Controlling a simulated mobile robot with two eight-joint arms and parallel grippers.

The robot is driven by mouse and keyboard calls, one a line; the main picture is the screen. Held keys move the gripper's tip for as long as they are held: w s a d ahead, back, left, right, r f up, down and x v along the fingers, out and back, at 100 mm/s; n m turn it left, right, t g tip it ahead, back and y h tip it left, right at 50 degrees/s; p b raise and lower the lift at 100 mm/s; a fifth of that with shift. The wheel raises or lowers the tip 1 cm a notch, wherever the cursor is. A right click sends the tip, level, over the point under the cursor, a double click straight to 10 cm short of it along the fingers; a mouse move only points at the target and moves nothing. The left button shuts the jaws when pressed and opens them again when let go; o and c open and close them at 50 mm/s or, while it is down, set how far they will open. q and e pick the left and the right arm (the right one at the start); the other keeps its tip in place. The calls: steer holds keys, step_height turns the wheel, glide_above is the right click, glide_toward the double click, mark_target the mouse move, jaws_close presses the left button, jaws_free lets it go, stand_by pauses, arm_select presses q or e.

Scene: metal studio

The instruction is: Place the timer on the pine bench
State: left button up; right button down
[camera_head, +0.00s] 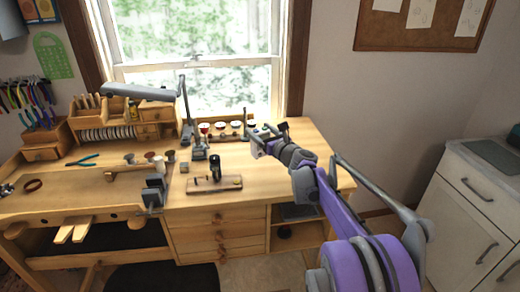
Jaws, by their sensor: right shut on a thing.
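My right gripper (264,138) is over the back right part of the pine bench (262,182), close to the window. It is shut on a small pale thing (258,150), which may be the timer. The jaws and wrist hide much of it, and I cannot tell whether it touches the bench top. My left gripper is not in view.
A row of small cups (221,126) stands left of the gripper. A dark tool on a wooden base (215,184) sits nearer the front. A grey lamp (140,91) reaches over the left part. The right front bench top is clear.

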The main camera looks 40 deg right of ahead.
steer(key=f, duration=0.3)
steer(key=shift+w+d+f, duration=0.1)
steer(key=shift+d, duration=0.15)
step_height(320, 180, down, 3)
steer(key=shift+a, duration=0.15)
steer(key=shift+f, duration=0.3)
